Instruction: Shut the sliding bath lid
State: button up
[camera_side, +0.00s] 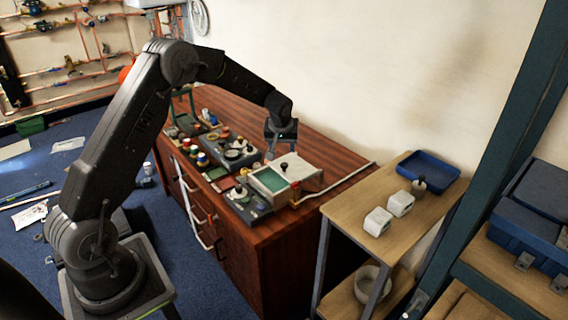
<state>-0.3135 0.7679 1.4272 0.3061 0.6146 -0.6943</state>
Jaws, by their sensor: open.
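The bath (271,180) is a pale box with green inside, near the right end of the wooden cabinet top. Its pale sliding lid (298,168) covers the right part and leaves the green part at the left uncovered. A small dark knob (284,166) stands on the lid. My gripper (269,156) points down just behind and above the bath's left part, with its fingers apart and nothing seen between them. Whether a fingertip touches the bath or lid is too small to tell.
Trays with small coloured pots and bottles (205,150) fill the cabinet top left of the bath. A dark tray (246,203) with a white round part lies in front. A wooden side table (345,207) holds two white blocks and a blue tray (428,170). The cabinet top behind is clear.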

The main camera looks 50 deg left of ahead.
aim_at(284, 164)
jog(key=x, duration=1.1)
jog(key=shift+f, duration=0.1)
grip_shut()
